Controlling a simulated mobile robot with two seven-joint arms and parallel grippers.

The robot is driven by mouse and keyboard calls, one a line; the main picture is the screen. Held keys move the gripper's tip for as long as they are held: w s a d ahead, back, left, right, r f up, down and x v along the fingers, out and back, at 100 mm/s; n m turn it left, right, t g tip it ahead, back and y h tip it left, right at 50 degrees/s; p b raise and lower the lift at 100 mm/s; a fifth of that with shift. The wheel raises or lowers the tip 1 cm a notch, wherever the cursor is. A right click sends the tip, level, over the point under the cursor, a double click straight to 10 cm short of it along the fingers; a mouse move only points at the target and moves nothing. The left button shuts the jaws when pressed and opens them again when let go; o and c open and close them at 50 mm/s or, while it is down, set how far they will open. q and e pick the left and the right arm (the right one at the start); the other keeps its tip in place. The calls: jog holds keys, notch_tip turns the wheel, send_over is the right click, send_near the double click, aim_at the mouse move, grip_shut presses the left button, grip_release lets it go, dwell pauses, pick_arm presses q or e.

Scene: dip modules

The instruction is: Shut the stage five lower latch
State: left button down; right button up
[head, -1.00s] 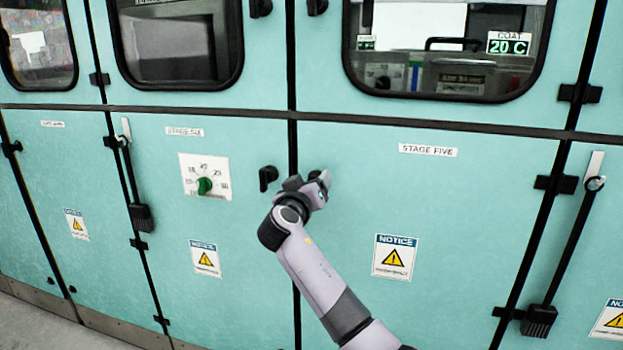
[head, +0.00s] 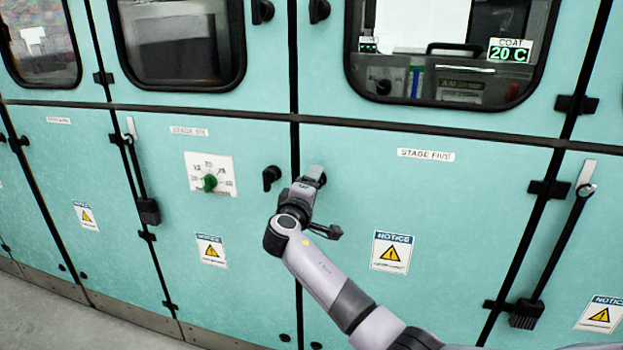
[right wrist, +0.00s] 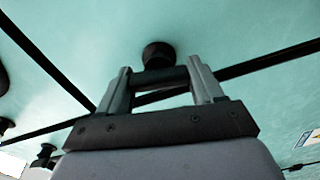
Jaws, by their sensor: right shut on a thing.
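The stage five lower door (head: 450,215) is a teal panel labelled STAGE FIVE (head: 426,154), and it sits flush with its neighbours. My right gripper (head: 314,176) is at the door's upper left edge, beside the dark seam. In the right wrist view, my right gripper (right wrist: 160,82) is shut on the stage five lower latch, a small black handle with a round black base (right wrist: 158,54) on the panel. In the head view the gripper covers most of this latch, so its angle is hard to tell. My left gripper is not in view.
A black latch (head: 271,178) on the stage six door (head: 230,280) is just left of my gripper. A green-knobbed dial (head: 210,183) is further left. Windowed upper doors (head: 450,50) are above. Brushes hang at the left (head: 148,210) and right (head: 526,313).

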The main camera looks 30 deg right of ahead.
jog(key=shift+n+p, duration=0.6)
jog(key=shift+n, duration=0.6)
jog(key=shift+f, duration=0.1)
jog(key=o, duration=1)
jog(key=shift+d, duration=0.1)
jog(key=shift+c, duration=0.2)
jog(key=v, duration=0.7)
